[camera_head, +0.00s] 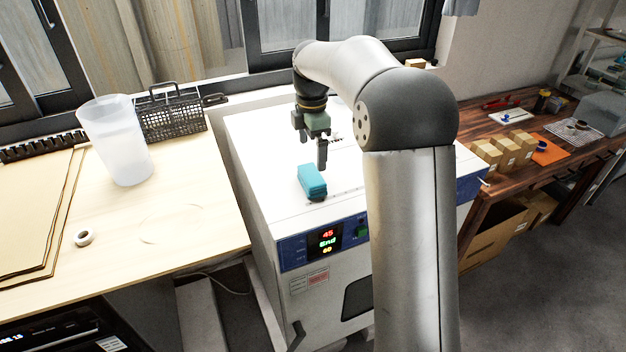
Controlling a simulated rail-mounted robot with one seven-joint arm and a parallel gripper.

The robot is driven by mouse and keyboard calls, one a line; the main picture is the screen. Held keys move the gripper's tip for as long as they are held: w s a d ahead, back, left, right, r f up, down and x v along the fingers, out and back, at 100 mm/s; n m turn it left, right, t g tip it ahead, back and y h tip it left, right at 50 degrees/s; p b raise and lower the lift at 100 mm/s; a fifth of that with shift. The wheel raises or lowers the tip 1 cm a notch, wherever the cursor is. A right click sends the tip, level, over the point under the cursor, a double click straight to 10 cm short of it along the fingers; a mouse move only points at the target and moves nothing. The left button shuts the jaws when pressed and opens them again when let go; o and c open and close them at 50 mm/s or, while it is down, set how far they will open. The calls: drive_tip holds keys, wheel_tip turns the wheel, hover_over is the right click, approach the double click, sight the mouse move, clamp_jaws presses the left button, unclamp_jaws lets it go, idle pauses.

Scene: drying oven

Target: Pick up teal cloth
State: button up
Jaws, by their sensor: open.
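The teal cloth (311,181) is a small folded block lying on the white top of the drying oven (262,150), near its front edge. My gripper (313,152) points down just above and behind the cloth. Its fingers are apart with nothing between them. One finger comes down close to the cloth's far right end; I cannot tell whether it touches. My arm hides part of the oven's front and right side.
On the left, a wooden table holds a translucent beaker (115,140), a black wire basket (172,115), a tape roll (84,238) and cardboard sheets (35,205). On the right, a wooden bench carries small boxes (487,153) and an orange mat (549,152). Windows stand behind.

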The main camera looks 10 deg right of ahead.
sight(312, 174)
wheel_tip(312, 174, down, 8)
drive_tip(key=shift+f+p, duration=0.2)
drive_tip(key=shift+p, duration=0.3)
drive_tip(key=c, duration=0.7)
